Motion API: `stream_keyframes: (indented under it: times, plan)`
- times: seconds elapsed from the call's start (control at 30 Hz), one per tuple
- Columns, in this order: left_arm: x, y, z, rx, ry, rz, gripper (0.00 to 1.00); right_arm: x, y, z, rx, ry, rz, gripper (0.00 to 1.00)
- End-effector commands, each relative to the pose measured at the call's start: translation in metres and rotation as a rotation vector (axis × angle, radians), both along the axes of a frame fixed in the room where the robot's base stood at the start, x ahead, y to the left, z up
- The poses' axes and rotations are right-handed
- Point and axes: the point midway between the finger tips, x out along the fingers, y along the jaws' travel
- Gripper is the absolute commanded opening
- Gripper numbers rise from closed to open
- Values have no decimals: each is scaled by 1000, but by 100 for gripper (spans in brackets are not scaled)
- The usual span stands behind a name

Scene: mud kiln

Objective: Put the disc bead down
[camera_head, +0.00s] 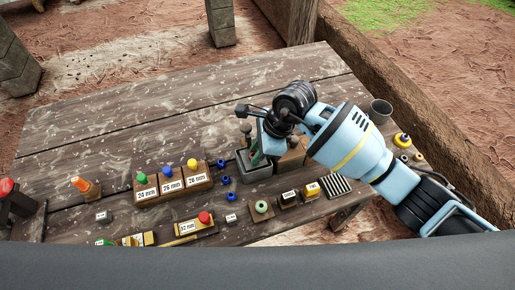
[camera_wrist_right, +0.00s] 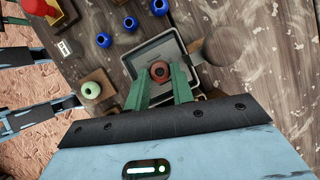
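My right gripper (camera_head: 254,158) points down over a grey tray (camera_head: 253,174) on the wooden table. In the right wrist view, its two green fingers (camera_wrist_right: 160,72) sit on either side of a reddish-brown disc bead (camera_wrist_right: 160,71) with a dark central hole. Both fingertips appear to touch the bead, over the inside of the grey tray (camera_wrist_right: 143,52). I cannot tell whether the bead rests on the tray floor. In the head view the gripper and arm hide the bead. My left gripper does not show in the head view.
Wooden blocks with coloured knobs and size labels (camera_head: 172,184) stand left of the tray. Blue beads (camera_head: 222,180) lie between. A pale green bead on a block (camera_head: 261,207) and a ridged board (camera_head: 335,185) lie in front. A grey cup (camera_head: 380,110) stands right. The table's back left is clear.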

Motion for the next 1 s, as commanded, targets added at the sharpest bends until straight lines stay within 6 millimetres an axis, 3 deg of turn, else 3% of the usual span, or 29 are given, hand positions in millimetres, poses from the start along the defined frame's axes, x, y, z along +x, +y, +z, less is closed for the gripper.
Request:
stream_keyframes:
  times: [0.07, 0.47, 1.0]
  plan:
    - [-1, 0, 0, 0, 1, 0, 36, 0, 0, 0, 0, 1, -1, 33]
    - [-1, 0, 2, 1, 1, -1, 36, 1, -3, 11, -1, -2, 0, 33]
    - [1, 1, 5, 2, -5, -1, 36, -1, -40, 99, -2, -2, -1, 33]
